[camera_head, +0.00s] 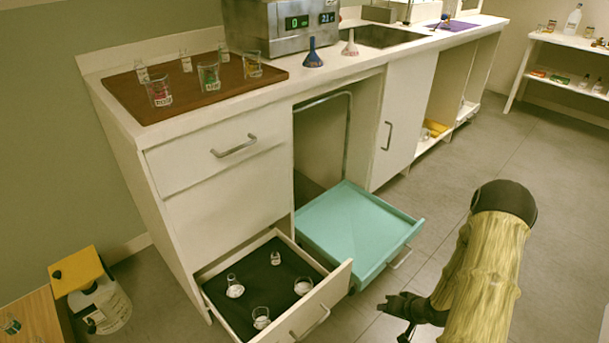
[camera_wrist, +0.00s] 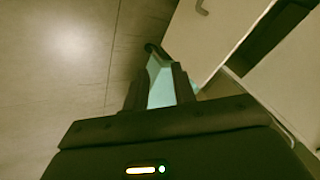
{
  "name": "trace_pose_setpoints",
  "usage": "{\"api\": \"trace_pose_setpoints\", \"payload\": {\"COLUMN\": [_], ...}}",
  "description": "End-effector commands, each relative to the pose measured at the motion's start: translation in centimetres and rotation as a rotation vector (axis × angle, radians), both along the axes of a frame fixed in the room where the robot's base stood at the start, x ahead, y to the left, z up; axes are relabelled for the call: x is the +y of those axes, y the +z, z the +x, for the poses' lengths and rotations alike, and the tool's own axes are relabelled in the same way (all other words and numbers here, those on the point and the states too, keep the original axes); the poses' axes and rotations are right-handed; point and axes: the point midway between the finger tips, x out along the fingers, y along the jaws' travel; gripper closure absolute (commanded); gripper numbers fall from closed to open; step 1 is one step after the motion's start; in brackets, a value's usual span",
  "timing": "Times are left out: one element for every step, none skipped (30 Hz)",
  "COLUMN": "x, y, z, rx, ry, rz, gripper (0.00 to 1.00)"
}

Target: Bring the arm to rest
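My arm (camera_head: 487,250) comes in from the lower right of the head view, its sleeve patterned yellow-green. My gripper (camera_head: 392,312) hangs over the floor to the right of the open lower drawer and in front of the teal pull-out tray. In the wrist view, the two fingers of my gripper (camera_wrist: 158,92) stand apart with nothing held between them. The teal tray (camera_wrist: 161,84) shows through the gap, farther off.
The pulled-out lower drawer (camera_head: 329,290) holds several small glass items. The teal pull-out tray (camera_head: 410,240) juts from the cabinet. On the counter, a brown board (camera_head: 185,100) bears several glasses and bottles. Grey floor (camera_head: 445,190) is clear behind my arm.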

Motion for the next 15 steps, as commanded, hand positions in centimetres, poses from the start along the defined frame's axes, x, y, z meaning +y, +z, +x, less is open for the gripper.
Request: {"api": "trace_pose_setpoints", "payload": {"x": [-0.1,-0.3,-0.4,-0.4,-0.5,-0.4,-0.4,-0.4,-0.3,-0.1,0.0,0.2,0.4,0.7,1.0], "y": [1.8,2.7,3.8,4.7,5.6,6.8,7.8,8.7,10.0,10.9,11.8,13.1,14.0,14.9,16.1], "z": [0.5,0.7,0.9,0.9,1.0,1.1,1.1,1.0,1.0,0.9,0.7,0.5,0.3,0.1,-0.3], "rx": [0.003,0.009,0.018,0.023,0.030,0.038,0.045,0.052,0.060,0.066,0.073,0.082,0.088,0.096,0.103], "ry": [0.015,0.021,0.027,0.033,0.038,0.044,0.048,0.051,0.055,0.059,0.063,0.065,0.068,0.070,0.073], "rz": [-0.051,-0.081,-0.119,-0.146,-0.172,-0.205,-0.230,-0.251,-0.281,-0.300,-0.320,-0.343,-0.360,-0.374,-0.394], "gripper": [0.73,0.73,0.73,0.73,0.73,0.73,0.73,0.73,0.73,0.73,0.73,0.73,0.73,0.73,0.73]}}
